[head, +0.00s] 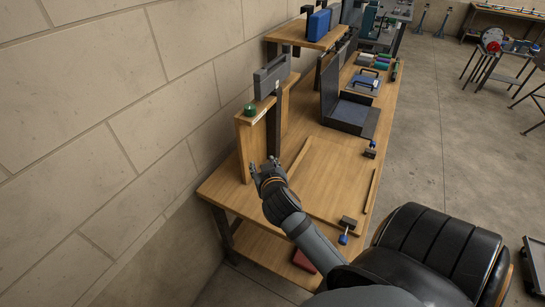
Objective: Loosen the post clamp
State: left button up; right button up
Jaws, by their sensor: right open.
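A wooden upright (245,150) stands at the left end of the bench against the wall, with a green round knob (250,109) on top. Beside it a dark vertical bar (274,130) stands below a grey block-like piece (271,76). I cannot tell for certain which of these parts is the post clamp. My right gripper (265,168) is open, its fingers near the foot of the upright and the dark bar. Whether it touches either cannot be told. It hides part of their lower ends. My left gripper is not in view.
The wooden bench (330,160) has a framed flat area with free room. Small blue-handled clamps sit at its front edge, one near (347,228) and one farther (371,148). An open dark case (348,112) stands farther back.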

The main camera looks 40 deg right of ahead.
jog(key=s+a+f+n+g+y, duration=0.1)
jog(key=s+a+f+g, duration=0.1)
jog(key=f, duration=0.5)
jog(key=s+a+f+n+g+y, duration=0.2)
jog(key=s+f+g, duration=0.2)
jog(key=s+f, duration=0.3)
jog(key=shift+s+a+f+y, duration=0.3)
jog(key=shift+f, duration=0.25)
jog(key=shift+o, duration=0.4)
